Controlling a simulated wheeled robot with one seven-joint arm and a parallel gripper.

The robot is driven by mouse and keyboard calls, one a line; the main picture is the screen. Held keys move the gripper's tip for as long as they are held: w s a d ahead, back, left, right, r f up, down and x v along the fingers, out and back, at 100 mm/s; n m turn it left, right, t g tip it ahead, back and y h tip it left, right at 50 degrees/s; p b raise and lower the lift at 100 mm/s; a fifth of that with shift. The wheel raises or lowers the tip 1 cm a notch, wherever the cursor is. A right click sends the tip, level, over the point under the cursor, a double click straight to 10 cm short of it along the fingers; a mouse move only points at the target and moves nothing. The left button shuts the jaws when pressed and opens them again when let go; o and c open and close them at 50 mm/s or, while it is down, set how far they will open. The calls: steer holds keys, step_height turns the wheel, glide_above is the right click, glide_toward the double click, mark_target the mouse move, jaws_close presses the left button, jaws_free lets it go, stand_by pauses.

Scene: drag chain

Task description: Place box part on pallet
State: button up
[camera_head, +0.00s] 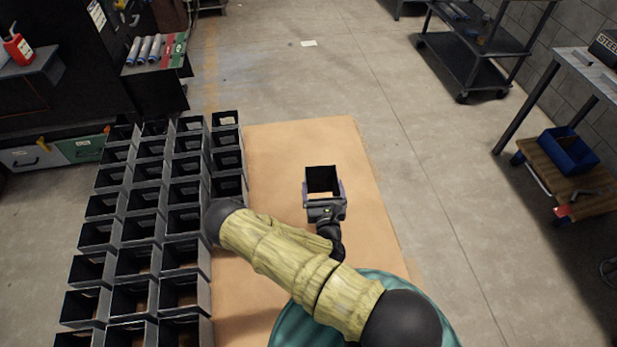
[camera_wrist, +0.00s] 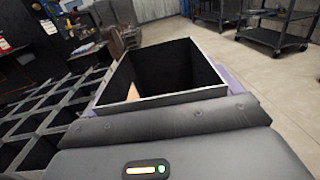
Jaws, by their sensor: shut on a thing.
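My gripper (camera_head: 324,203) is shut on a black, open-topped square box part (camera_head: 321,180). In the head view the box part is over the bare tan pallet surface (camera_head: 285,140), right of the rows of boxes. Whether it touches the surface or hangs above it, I cannot tell. The box part also shows in the wrist view (camera_wrist: 170,72), upright, with its opening facing up and a tan patch visible inside. Several like boxes (camera_head: 140,230) stand in close rows on the left side of the pallet.
The pallet top is bare around the held box and toward its far right corner. A dark bench (camera_head: 157,75) with tubes stands at the back left. A wheeled cart (camera_head: 480,50) and a shelf with a blue bin (camera_head: 568,151) stand to the right across open floor.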

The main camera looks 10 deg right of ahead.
mark_target(309, 175)
steer(key=w+a+f+m+h+b, duration=0.2)
steer(key=w+f+m+h+b, duration=0.15)
steer(key=w+f+b, duration=0.55)
steer(key=w+a+r+g+h+b, duration=0.1)
steer(key=w+r+b, duration=0.2)
steer(key=w+b, duration=0.6)
steer(key=shift+w+r+g+h+b, duration=0.3)
steer(key=shift+w+r+h+b, duration=0.05)
steer(key=shift+w, duration=1.35)
steer(key=shift+a+f, duration=0.1)
step_height(309, 175, down, 6)
steer(key=b, duration=0.1)
steer(key=shift+f, duration=0.1)
steer(key=shift+f+b, duration=0.45)
steer(key=shift+f, duration=1.4)
